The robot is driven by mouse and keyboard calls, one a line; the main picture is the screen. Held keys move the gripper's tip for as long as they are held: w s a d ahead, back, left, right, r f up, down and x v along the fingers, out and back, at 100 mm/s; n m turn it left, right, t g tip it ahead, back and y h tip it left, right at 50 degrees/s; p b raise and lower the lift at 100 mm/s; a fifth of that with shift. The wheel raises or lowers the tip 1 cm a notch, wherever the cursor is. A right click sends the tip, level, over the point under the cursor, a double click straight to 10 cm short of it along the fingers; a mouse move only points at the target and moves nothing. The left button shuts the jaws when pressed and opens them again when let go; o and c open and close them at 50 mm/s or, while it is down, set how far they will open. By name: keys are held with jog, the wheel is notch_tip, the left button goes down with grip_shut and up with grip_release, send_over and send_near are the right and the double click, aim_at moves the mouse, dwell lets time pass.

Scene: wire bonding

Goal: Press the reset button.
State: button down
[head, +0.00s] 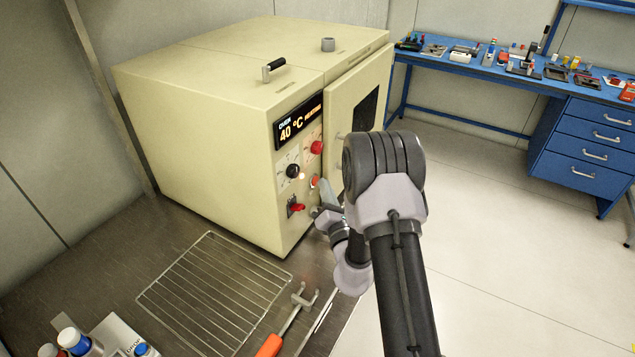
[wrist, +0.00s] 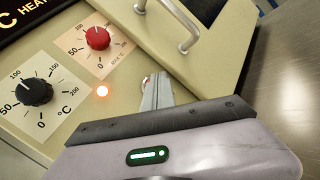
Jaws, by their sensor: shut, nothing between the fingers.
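A cream oven (head: 215,130) stands on the bench with its control panel facing right.
A red knob (head: 317,147), a black knob (head: 293,171), a lit orange lamp (wrist: 102,91) and a red switch (head: 297,207) are close by on the panel. The oven door handle (wrist: 190,33) is right of them. A wire rack (head: 215,290) lies on the bench.

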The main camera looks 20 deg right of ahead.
jog(key=shift+s+d, duration=0.4)
jog(key=shift+s, duration=0.15)
jog(key=s+d+b, duration=0.1)
jog(key=s, duration=0.1)
jog(key=s+d+b, duration=0.1)
jog(key=s+d, duration=0.1)
dwell(0.3)
dwell(0.6)
